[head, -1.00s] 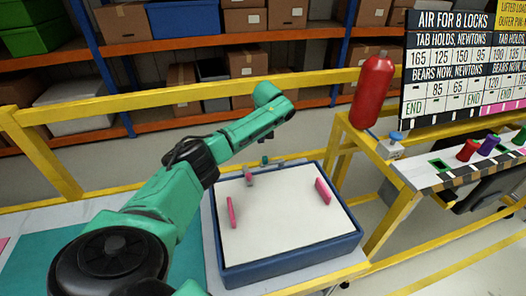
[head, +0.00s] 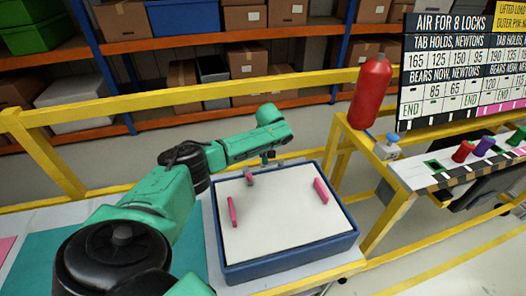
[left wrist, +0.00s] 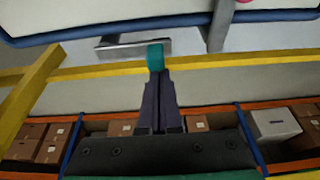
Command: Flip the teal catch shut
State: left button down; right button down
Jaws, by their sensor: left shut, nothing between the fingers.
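The teal catch (left wrist: 155,57) shows in the left wrist view at the tips of my left gripper (left wrist: 158,75), beside a grey metal bar (left wrist: 125,47). My gripper's dark fingers are together with nothing between them. Whether the fingertips touch the catch or only overlap it, I cannot tell. In the head view my left gripper (head: 267,158) is small and points down at the far edge of the blue-rimmed module (head: 290,268); the catch there is hard to separate from the gripper. My right gripper is out of view.
A red cylinder (head: 371,90) and a blue-topped knob (head: 391,139) are at the right.

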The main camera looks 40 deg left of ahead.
pick_arm(q)
jog(key=shift+s+d+n+p, duration=0.15)
jog(key=shift+n+p, duration=0.25)
jog(key=shift+p, duration=0.1)
